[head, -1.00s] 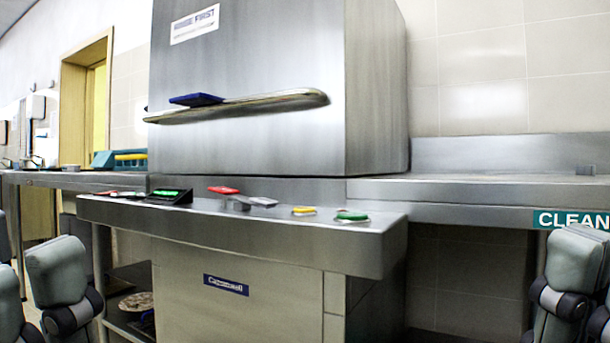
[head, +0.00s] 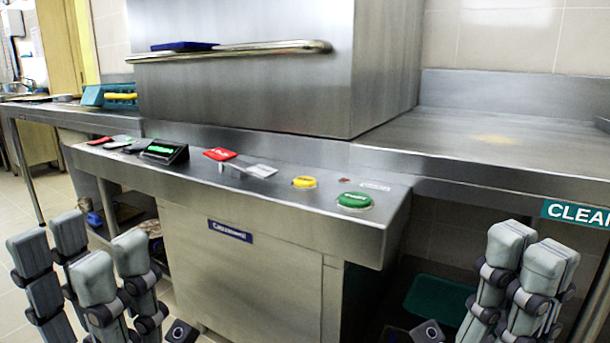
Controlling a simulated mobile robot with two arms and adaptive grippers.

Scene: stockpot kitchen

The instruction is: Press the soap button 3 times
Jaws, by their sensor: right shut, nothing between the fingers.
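A yellow round button (head: 304,182) and a larger green round button (head: 355,201) sit on the steel front ledge (head: 240,195) of the machine. A red piece (head: 220,154) lies further left on the ledge. The button labels are too small to read, so I cannot tell which is the soap button. My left gripper (head: 82,250) is at the lower left, open and empty, in front of the ledge and apart from it. My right gripper (head: 529,250) is at the lower right, shut and empty, right of the green button and touching nothing.
A black box with a green display (head: 164,152) stands on the ledge. The steel hood (head: 250,85) with its long handle (head: 240,51) rises behind. A mostly bare steel counter (head: 480,145) extends right, with a CLEAN sign on its edge. A teal crate (head: 92,95) is at left.

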